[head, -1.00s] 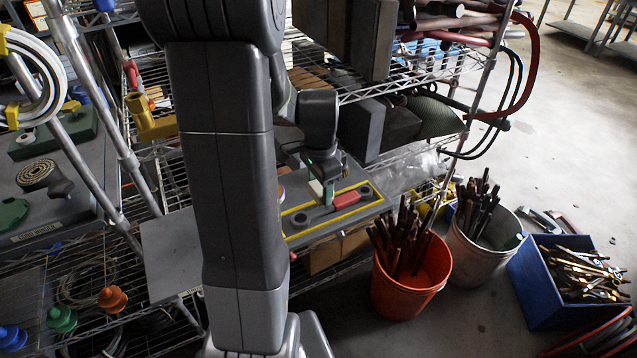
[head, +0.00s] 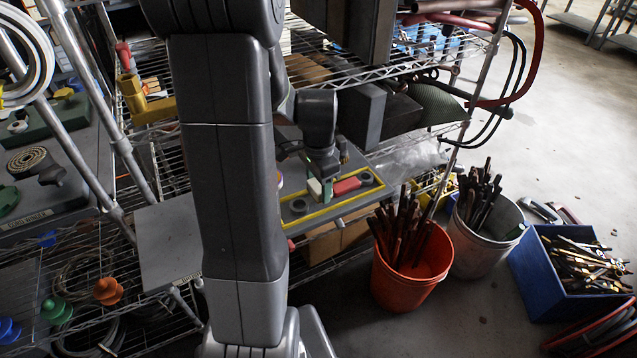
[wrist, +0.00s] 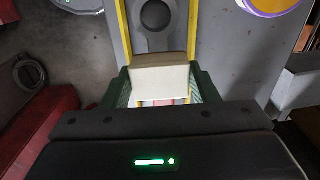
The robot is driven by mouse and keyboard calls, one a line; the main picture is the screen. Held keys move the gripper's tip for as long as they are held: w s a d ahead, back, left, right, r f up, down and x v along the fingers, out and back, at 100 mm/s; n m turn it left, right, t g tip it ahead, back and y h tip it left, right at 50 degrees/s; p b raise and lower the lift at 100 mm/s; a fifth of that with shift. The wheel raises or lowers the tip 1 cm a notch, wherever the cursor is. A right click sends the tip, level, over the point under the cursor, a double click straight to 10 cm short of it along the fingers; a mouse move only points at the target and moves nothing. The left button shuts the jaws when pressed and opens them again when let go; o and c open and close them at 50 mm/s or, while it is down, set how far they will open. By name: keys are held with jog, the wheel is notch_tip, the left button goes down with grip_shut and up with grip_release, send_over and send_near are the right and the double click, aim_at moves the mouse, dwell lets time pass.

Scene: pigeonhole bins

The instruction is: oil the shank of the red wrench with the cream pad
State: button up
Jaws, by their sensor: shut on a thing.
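My gripper (head: 321,189) is shut on the cream pad (wrist: 159,78), a pale block between its green fingertips in the wrist view. The pad also shows in the head view (head: 314,187), low over the grey, yellow-edged board (head: 317,215). A red part (head: 346,186), seemingly of the red wrench, lies on the board just right of the gripper. In the wrist view only a pinkish sliver shows between the fingers. The wrench's shank is mostly hidden, and I cannot tell whether the pad touches it.
Dark round discs sit on the board at its left (head: 299,206) and right (head: 367,180). An orange bucket (head: 405,288), a white bucket (head: 480,245) and a blue bin (head: 535,285) stand on the floor to the right. Dark blocks (head: 362,115) stand on the rack behind.

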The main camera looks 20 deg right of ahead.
jog(key=shift+f+b, duration=0.3)
jog(key=shift+f, duration=0.05)
dwell(0.5)
jog(key=shift+a, duration=0.1)
jog(key=shift+a, duration=0.45)
dwell(1.2)
jog(key=shift+d, duration=0.1)
jog(key=shift+w+d, duration=0.1)
jog(key=shift+d, duration=0.9)
jog(key=shift+a, duration=1.1)
jog(key=shift+d, duration=0.1)
